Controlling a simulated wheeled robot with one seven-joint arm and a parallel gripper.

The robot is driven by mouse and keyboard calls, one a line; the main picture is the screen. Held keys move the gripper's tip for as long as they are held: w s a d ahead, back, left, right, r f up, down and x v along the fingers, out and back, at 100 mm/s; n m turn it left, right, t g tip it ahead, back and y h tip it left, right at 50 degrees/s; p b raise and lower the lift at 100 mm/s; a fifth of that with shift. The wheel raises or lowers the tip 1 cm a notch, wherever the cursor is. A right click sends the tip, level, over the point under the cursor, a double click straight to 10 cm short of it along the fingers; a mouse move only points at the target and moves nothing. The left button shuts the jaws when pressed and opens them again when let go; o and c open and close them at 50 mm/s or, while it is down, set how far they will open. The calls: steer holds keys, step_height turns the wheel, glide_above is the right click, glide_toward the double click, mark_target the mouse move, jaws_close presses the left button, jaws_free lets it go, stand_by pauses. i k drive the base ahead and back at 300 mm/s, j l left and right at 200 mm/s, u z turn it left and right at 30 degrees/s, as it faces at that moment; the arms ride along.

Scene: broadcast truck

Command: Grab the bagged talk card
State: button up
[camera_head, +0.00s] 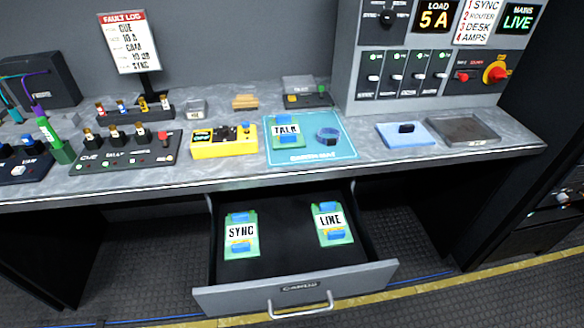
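The TALK card (285,130) is a green card with a white label and blue parts at its top and bottom. It lies on the left part of the teal mat (345,152) on the counter. I cannot clearly make out a bag around it. Two similar cards, the SYNC card (241,232) and the LINE card (331,221), lie apart in the open drawer (285,262). My gripper is not in view.
A dark blue wrist-strap-like loop (328,136) lies right of the TALK card. A yellow tester (224,141) stands close on its left. A blue pad (407,134) and a grey tray (462,131) are farther right. The open drawer juts out below the counter.

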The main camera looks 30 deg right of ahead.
mark_target(286, 130)
steer(key=i+j+z, duration=0.15)
steer(key=i+j, duration=0.95)
steer(key=i, duration=0.1)
